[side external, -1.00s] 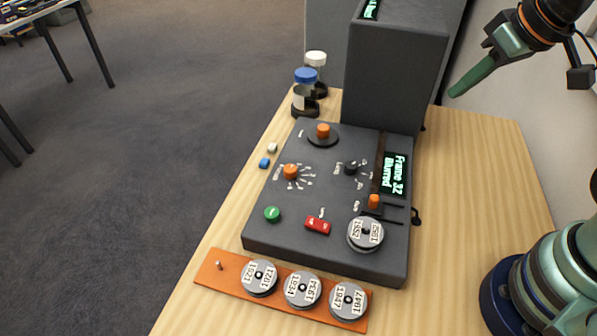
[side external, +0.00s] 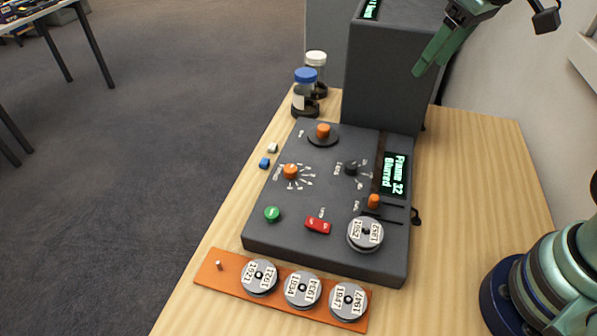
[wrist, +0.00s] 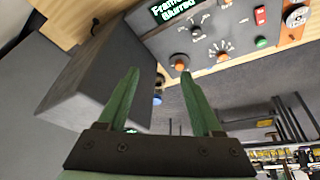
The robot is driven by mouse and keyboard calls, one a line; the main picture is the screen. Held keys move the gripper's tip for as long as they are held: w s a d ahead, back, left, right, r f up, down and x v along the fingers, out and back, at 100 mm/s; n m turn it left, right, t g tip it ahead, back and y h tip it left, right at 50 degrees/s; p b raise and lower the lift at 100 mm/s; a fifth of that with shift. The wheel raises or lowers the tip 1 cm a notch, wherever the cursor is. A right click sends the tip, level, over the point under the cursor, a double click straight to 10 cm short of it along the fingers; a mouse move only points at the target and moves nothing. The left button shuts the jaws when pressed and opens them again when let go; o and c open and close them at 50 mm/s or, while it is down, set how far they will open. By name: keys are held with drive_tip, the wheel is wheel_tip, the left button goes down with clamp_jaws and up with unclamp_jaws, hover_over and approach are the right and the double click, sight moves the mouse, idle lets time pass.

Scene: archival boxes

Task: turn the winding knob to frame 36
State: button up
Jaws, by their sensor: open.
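The dark control panel (side external: 262,235) lies on the wooden table, with a lit green display (side external: 395,175) that seems to read "Frame 32, Blurred". An orange knob (side external: 323,130) on a round dark base sits at the panel's far end. A second orange knob (side external: 290,171) has a ring of marks. The labels are too small to tell which is the winding knob. Both knobs also show in the wrist view, the far-end one (wrist: 179,63) and the marked one (wrist: 221,57). My gripper (side external: 426,70) is open and empty, raised in front of the tall grey housing, apart from the knobs (wrist: 160,72).
The tall grey housing (side external: 390,80) stands behind the panel. Two jars, blue-capped (side external: 305,90) and white-capped (side external: 316,62), stand beside it. The panel also has a black knob (side external: 350,168), red switch (side external: 317,225) and green button (side external: 272,214). Reels lie on an orange board (side external: 209,272).

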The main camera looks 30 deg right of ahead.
drive_tip(key=w+a+f+n+g, duration=0.1)
drive_tip(key=w+a+n+g, duration=0.2)
drive_tip(key=w, duration=0.7)
drive_tip(key=n+g, duration=0.2)
drive_tip(key=n, duration=0.1)
approach(324, 127)
drive_tip(key=f, duration=0.8)
drive_tip(key=shift+s+a+f, duration=0.15)
drive_tip(key=shift+s+f, duration=0.05)
drive_tip(key=shift+f, duration=0.15)
clamp_jaws()
